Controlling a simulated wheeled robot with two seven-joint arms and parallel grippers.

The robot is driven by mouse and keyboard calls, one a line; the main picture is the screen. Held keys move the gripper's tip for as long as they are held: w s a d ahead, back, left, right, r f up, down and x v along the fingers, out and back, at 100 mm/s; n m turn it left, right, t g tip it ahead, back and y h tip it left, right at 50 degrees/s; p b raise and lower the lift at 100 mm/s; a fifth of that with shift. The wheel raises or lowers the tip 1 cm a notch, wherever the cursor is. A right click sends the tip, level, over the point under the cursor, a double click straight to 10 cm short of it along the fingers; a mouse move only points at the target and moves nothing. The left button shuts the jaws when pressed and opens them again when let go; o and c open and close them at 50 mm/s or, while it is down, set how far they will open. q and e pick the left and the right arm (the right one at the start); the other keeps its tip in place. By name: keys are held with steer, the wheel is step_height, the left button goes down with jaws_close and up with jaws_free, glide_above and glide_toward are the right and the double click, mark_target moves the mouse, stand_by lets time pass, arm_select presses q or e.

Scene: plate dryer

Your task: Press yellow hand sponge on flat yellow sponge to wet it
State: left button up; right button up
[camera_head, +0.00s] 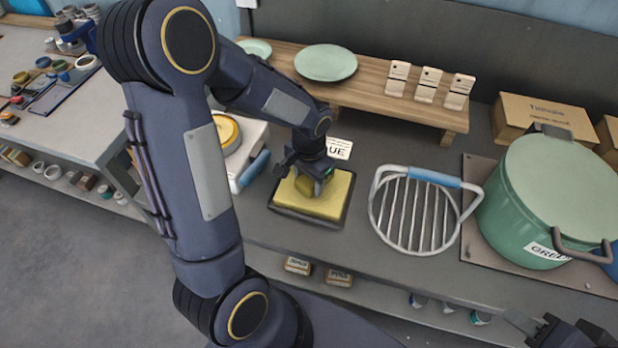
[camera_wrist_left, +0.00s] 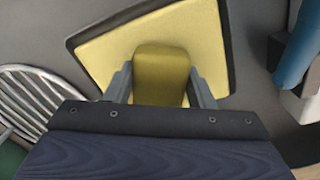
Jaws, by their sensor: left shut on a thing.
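The flat yellow sponge (camera_head: 331,203) lies in a dark shallow tray (camera_head: 298,217) on the grey counter; it also shows in the left wrist view (camera_wrist_left: 110,58). My left gripper (camera_head: 313,180) is over the flat sponge, pointing down. In the left wrist view its fingers (camera_wrist_left: 162,92) are shut on the sides of the yellow hand sponge (camera_wrist_left: 161,72). The hand sponge is above or against the flat sponge; I cannot tell whether they touch. In the head view the gripper mostly hides it. My right gripper (camera_head: 562,334) is partly in view at the bottom right, away from the sponges.
A round metal rack (camera_head: 415,222) with a blue handle stands right of the tray. A large green pot (camera_head: 540,200) is further right. A white device with a blue handle (camera_head: 252,168) is left. A wooden shelf (camera_head: 385,98) with green plates (camera_head: 326,62) is behind.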

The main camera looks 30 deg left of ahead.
arm_select(q)
steer(key=shift+s+f+b, duration=0.1)
steer(key=shift+f+b, duration=0.45)
steer(key=shift+f, duration=0.05)
stand_by(1.6)
step_height(320, 180, up, 7)
steer(key=p, duration=0.5)
steer(key=shift+r+p, duration=0.1)
steer(key=shift+p, duration=0.2)
stand_by(0.3)
